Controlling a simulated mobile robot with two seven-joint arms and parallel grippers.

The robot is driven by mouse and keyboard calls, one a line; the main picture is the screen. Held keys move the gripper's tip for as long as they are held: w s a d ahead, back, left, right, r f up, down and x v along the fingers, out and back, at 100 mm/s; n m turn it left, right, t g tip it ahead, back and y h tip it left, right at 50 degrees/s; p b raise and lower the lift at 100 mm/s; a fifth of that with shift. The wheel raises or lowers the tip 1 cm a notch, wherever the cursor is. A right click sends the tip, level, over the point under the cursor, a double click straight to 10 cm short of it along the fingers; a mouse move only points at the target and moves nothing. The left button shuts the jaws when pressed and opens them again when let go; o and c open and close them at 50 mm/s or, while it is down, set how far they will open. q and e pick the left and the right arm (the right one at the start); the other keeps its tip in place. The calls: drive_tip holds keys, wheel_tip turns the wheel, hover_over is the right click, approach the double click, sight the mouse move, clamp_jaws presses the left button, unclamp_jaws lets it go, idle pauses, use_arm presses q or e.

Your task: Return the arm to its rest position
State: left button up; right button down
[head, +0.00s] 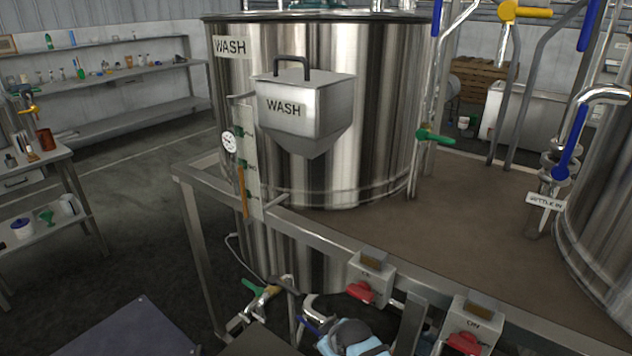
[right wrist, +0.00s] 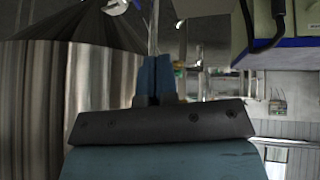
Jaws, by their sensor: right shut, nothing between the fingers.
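My right gripper (right wrist: 155,80) shows in the right wrist view, its two blue fingers together with nothing between them. A streaked metallic surface lies to the left of the fingers in that view. In the head view a light-blue and dark part of one of my arms shows at the bottom edge, in front of the platform frame and close to the switch boxes. The fingers cannot be made out in the head view. My left gripper is in neither view.
A large steel wash tank (head: 385,110) with a lidded hopper (head: 303,120) stands behind the platform rail (head: 320,233). Switch boxes with red knobs (head: 371,279) and (head: 470,322), valves and pipes (head: 262,291) crowd the lower front.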

use_arm(q)
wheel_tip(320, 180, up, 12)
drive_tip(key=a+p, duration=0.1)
drive_tip(key=p, duration=1.2)
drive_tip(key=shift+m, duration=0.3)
use_arm(e)
drive_tip(key=s+d+r+m+t, duration=0.1)
drive_tip(key=s+d+r, duration=0.3)
drive_tip(key=s, duration=0.6)
drive_tip(key=s+d+r+m+t, duration=0.2)
drive_tip(key=s+d+r, duration=0.3)
drive_tip(key=s, duration=0.5)
drive_tip(key=s+d+r+m+t, duration=0.2)
drive_tip(key=s+d+r, duration=0.3)
drive_tip(key=s, duration=0.5)
drive_tip(key=d+m, duration=0.1)
drive_tip(key=d, duration=0.1)
drive_tip(key=shift+d+r+h, duration=0.25)
drive_tip(key=shift+d+h, duration=0.05)
drive_tip(key=shift+d, duration=0.05)
